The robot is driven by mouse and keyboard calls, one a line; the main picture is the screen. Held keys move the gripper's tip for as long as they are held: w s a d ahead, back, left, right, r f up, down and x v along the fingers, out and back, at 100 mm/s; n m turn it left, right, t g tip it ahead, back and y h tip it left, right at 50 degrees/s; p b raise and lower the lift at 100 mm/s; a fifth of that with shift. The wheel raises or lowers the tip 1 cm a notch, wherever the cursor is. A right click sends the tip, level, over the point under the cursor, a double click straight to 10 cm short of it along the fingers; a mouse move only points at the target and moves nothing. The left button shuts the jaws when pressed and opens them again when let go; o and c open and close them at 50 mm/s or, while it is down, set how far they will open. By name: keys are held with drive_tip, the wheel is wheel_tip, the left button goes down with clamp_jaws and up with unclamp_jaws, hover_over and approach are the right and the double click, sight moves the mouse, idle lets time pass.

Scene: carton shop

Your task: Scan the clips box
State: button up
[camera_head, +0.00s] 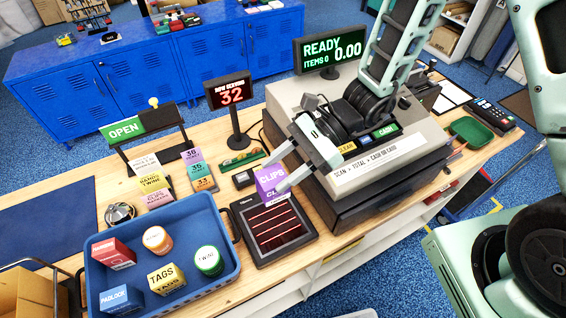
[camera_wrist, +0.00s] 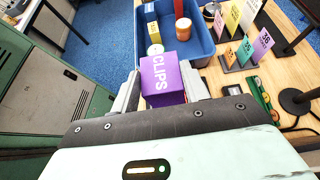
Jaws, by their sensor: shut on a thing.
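The clips box (camera_head: 270,181) is a purple carton with white lettering. My gripper (camera_head: 272,183) is shut on it and holds it in the air near the back edge of the scanner (camera_head: 273,228). In the wrist view the clips box (camera_wrist: 166,78) sits between the two fingers, its lettered face showing. The scanner is a black flatbed with red lines on its glass, on the counter right of the blue tray. The register display (camera_head: 331,50) reads READY, ITEMS 0, 0.00.
A blue tray (camera_head: 233,283) holds several items, among them a padlock box (camera_head: 120,300), a tags box (camera_head: 166,279) and a twine roll (camera_head: 208,261). The cash register (camera_head: 385,165) stands close on the right.

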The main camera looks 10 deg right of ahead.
wheel_tip(320, 180, down, 10)
drive_tip(key=b, duration=0.6)
wheel_tip(320, 180, up, 13)
drive_tip(key=p, duration=0.9)
